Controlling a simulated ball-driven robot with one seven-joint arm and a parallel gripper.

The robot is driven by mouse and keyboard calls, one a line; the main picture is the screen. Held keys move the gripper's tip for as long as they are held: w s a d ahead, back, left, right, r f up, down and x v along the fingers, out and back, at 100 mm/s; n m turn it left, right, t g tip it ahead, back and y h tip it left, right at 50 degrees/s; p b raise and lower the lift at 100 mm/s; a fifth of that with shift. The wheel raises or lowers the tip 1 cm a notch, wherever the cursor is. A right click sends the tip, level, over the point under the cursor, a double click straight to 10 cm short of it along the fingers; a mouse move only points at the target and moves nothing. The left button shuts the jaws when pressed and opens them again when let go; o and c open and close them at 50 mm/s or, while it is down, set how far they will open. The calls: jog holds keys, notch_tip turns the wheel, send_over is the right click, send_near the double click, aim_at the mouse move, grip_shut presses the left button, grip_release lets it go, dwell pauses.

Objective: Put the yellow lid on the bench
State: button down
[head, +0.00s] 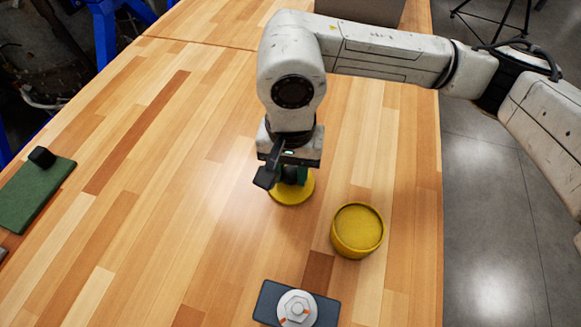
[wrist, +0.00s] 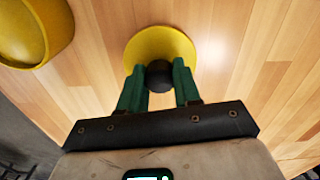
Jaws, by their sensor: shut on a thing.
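The yellow lid (head: 293,190) is a round disc below my gripper (head: 291,176), over the wooden bench (head: 225,215). In the wrist view the lid (wrist: 150,42) has a dark round knob (wrist: 159,76) at its middle. The green fingers of my gripper (wrist: 159,84) are shut on this knob, one on each side. The lid looks level and at or close to the bench top; I cannot tell if it touches. A yellow round container (head: 357,231) stands to the right of the lid, apart from it, and shows at the upper left of the wrist view (wrist: 32,30).
A dark pad (head: 268,301) with a grey nut-like part (head: 297,309) on it lies near the front. A green pad (head: 33,197) with a black block (head: 42,157) is at the left. A grey box stands at the back. The bench's middle left is clear.

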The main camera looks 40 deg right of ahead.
aim_at(291, 172)
jog(key=shift+f+b, duration=0.3)
jog(key=shift+b, duration=0.1)
jog(key=c, duration=0.7)
grip_release()
jog(key=shift+o, duration=0.8)
jog(key=shift+r+p, duration=0.95)
jog(key=shift+r, duration=2.6)
